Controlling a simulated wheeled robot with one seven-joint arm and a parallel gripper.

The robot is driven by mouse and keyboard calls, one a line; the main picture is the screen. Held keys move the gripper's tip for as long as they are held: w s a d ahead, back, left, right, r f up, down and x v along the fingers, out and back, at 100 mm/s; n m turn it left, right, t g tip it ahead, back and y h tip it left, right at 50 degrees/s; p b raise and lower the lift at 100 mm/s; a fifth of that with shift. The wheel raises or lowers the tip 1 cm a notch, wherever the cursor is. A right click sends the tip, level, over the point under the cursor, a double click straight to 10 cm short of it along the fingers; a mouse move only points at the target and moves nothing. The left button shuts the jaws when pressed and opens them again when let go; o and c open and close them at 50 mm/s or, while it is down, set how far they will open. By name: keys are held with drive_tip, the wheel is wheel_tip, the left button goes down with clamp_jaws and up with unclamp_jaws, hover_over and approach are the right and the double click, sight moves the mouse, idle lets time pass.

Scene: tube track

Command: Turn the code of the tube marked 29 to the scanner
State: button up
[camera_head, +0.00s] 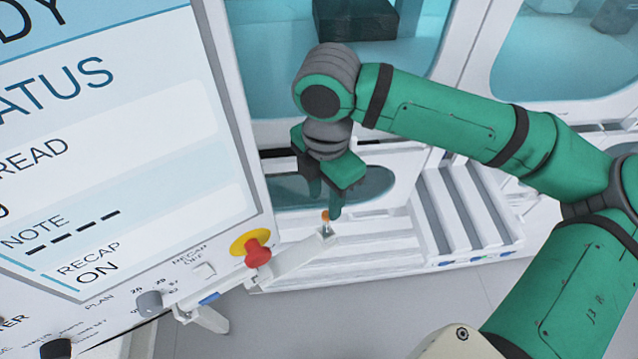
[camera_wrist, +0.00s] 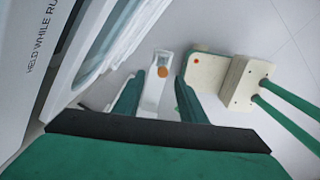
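A small tube with an orange cap (camera_head: 326,216) stands at the upper end of a narrow white track (camera_head: 296,257). Its number and code cannot be read. My gripper (camera_head: 325,198) points down beside and above the cap, with its green fingers spread. In the wrist view the orange cap (camera_wrist: 163,72) shows past the fingertips, between the two open fingers (camera_wrist: 160,90). No contact with the tube is visible. A scanner cannot be made out for certain.
A large panel with a status screen (camera_head: 110,130) stands close on the left, with a red button (camera_head: 257,254) and knobs below. White ribbed blocks (camera_head: 465,210) stand right of the track. Windowed cabinets (camera_head: 270,60) fill the back. Grey floor (camera_head: 370,315) is clear in front.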

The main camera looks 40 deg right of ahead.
sight(326, 214)
drive_tip(key=f, duration=0.7)
drive_tip(key=shift+s+f, duration=0.3)
drive_tip(key=shift+s, duration=0.05)
drive_tip(key=shift+w+f, duration=0.1)
drive_tip(key=shift+f, duration=0.35)
clamp_jaws()
drive_tip(key=c, duration=0.9)
unclamp_jaws()
drive_tip(key=shift+r, duration=0.25)
